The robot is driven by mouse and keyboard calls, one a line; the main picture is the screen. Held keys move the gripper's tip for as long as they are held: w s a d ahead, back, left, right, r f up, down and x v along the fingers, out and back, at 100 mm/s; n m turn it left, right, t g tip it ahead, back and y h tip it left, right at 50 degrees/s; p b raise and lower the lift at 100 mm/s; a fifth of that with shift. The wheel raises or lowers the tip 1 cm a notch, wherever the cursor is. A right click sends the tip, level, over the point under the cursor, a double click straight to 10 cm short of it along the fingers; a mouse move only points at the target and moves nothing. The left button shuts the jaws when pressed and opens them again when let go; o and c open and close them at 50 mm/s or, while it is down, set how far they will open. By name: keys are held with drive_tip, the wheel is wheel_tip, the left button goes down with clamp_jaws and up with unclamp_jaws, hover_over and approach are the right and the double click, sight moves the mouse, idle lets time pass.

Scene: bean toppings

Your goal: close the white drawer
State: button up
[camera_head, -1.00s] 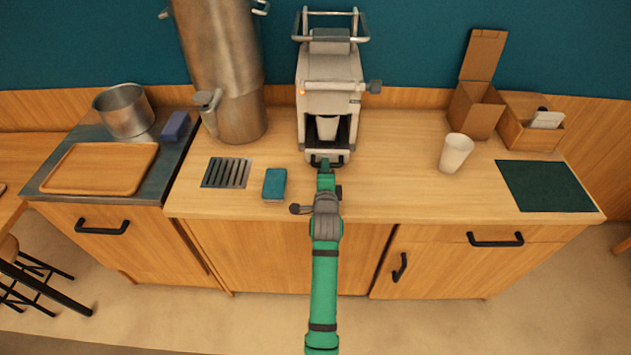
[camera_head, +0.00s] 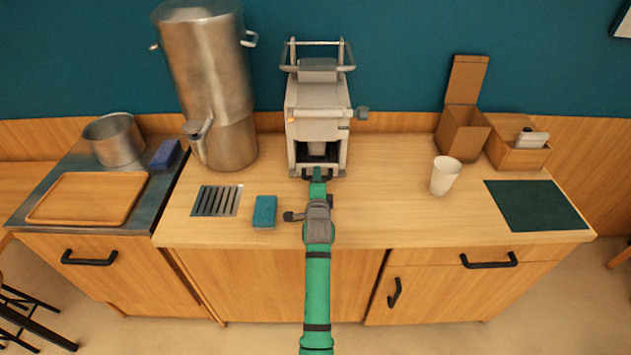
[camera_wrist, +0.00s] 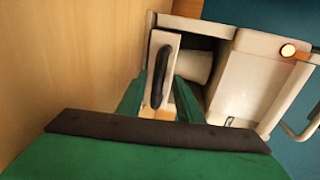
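The white drawer (camera_wrist: 158,43) is low in the front of the white machine (camera_head: 317,110). In the wrist view its front panel carries a black handle (camera_wrist: 160,78) and stands a little out from the machine body, so it looks slightly open. My gripper (camera_head: 317,182) is at the drawer front in the head view. In the wrist view its green fingers (camera_wrist: 155,95) are apart, with the handle between them. I cannot tell whether they touch it.
A white cup (camera_head: 445,176), a cardboard box (camera_head: 462,130) and a dark green mat (camera_head: 537,206) are to the right. A blue-green sponge (camera_head: 265,212), a drain grate (camera_head: 216,201) and a large steel urn (camera_head: 208,90) are to the left. The counter between is clear.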

drive_tip(key=shift+d, duration=0.15)
drive_tip(key=shift+s, duration=0.2)
drive_tip(key=v, duration=1)
drive_tip(key=shift+s, duration=0.3)
